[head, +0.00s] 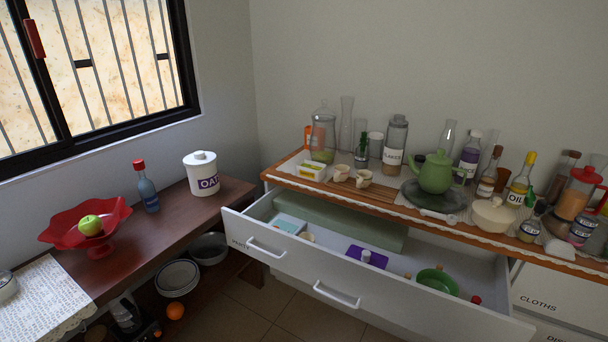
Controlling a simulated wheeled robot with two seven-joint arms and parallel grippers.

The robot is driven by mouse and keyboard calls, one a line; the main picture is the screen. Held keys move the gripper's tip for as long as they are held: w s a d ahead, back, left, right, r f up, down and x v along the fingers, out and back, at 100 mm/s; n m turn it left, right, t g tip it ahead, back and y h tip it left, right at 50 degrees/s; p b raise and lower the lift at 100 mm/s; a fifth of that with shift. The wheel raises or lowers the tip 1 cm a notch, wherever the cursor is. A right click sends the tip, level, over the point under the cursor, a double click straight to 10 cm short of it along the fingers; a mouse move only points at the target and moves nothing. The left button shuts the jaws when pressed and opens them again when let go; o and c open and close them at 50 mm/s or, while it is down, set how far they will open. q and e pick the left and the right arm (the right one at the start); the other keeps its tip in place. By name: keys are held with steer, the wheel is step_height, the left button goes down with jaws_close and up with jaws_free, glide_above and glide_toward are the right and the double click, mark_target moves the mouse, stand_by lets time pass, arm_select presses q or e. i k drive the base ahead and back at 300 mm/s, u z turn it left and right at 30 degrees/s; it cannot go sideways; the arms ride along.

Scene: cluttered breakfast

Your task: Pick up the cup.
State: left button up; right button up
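Two small cream cups stand side by side on the wooden counter in the head view. The left cup (341,173) is a little farther back than the right cup (363,178). Both look upright, and they are close together. I cannot tell which one the task means. A green teapot (436,173) stands to their right on a dark round plate. Neither of my grippers is in view.
An open white drawer (290,262) juts out below the counter, holding a green bowl (437,281) and a purple item (367,257). Bottles and jars crowd the counter's back and right. A side table at left bears a red bowl (70,236) and an oats canister (202,175).

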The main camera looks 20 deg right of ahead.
mark_target(363, 181)
steer(key=u, duration=0.3)
steer(key=i, duration=1.15)
steer(key=z, duration=0.6)
